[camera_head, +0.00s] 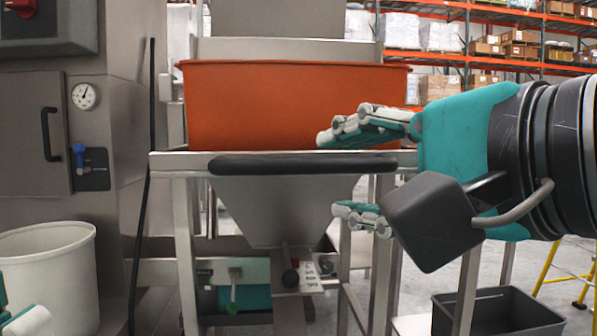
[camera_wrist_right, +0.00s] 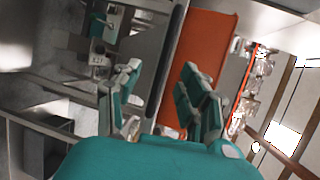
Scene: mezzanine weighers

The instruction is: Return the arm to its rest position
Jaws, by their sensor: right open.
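My right gripper (camera_head: 333,175) comes in from the right in the head view, with teal and grey fingers spread wide apart and nothing between them. Its upper finger overlaps the lower edge of the orange bin (camera_head: 270,95), and its lower finger is below the padded black bar (camera_head: 290,165). In the right wrist view the open gripper (camera_wrist_right: 160,75) has the black bar (camera_wrist_right: 168,55) showing beyond the gap between its fingers; I cannot tell the distance. Only a teal and white piece of my left gripper (camera_head: 18,315) shows at the lower left corner, so its opening is hidden.
A steel hopper (camera_head: 270,205) sits in a frame under the orange bin. A white tub (camera_head: 50,270) and a steel cabinet (camera_head: 25,135) with a gauge stand at left. A dark grey crate (camera_head: 495,312) is low at right. Loaded racks (camera_head: 490,15) stand far behind.

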